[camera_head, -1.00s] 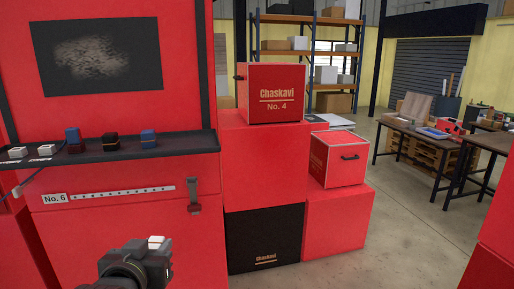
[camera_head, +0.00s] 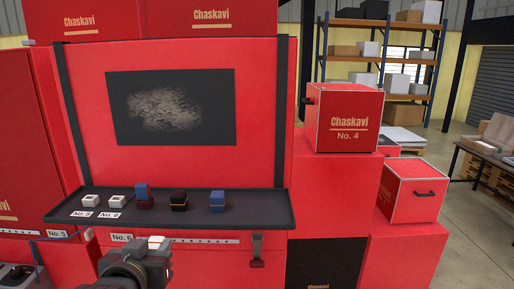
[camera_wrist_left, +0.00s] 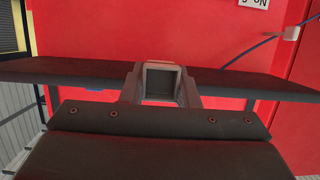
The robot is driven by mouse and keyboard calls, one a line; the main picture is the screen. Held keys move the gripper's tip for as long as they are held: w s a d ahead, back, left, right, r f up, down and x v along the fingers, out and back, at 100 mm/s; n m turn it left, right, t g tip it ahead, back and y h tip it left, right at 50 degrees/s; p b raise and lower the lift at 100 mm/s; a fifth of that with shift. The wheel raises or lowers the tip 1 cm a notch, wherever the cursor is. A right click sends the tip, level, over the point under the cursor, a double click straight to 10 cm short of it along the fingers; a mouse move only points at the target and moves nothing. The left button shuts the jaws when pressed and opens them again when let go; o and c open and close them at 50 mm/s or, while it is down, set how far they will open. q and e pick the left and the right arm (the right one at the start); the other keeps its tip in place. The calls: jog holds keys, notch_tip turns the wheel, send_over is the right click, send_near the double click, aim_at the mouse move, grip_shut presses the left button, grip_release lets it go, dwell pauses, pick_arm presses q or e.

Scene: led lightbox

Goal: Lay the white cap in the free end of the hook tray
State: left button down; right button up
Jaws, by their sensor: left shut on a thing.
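My left gripper (camera_head: 154,247) is in front of the red case, just below the hook tray's front edge in the head view. It is shut on the white cap (camera_head: 156,241), whose top shows as a small white patch. In the left wrist view, the cap (camera_wrist_left: 178,84) shows between the fingers as a pale square frame with a dark hollow. The hook tray (camera_head: 256,218) is a long black shelf across the case. Its right end is bare. The cap is apart from the tray in the head view. My right gripper is not in view.
On the tray stand two white pieces (camera_head: 90,201) at left, a blue piece on a dark red one (camera_head: 142,191), a black-brown piece (camera_head: 179,200) and a blue piece (camera_head: 217,200). A latch (camera_head: 257,249) hangs below. Red boxes (camera_head: 350,118) stand at right.

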aim_at(154, 244)
pick_arm(q)
jog(key=shift+s+d+r, duration=0.1)
jog(key=shift+s+r, duration=0.1)
jog(key=shift+r, duration=0.35)
jog(key=shift+w+r+b, duration=0.25)
jog(key=shift+r+b, duration=0.05)
jog(key=shift+r, duration=0.8)
jog(key=shift+s+r, duration=0.1)
jog(key=shift+r, duration=2.25)
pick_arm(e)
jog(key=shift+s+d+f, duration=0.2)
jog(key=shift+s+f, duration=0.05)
pick_arm(q)
jog(key=shift+f, duration=0.1)
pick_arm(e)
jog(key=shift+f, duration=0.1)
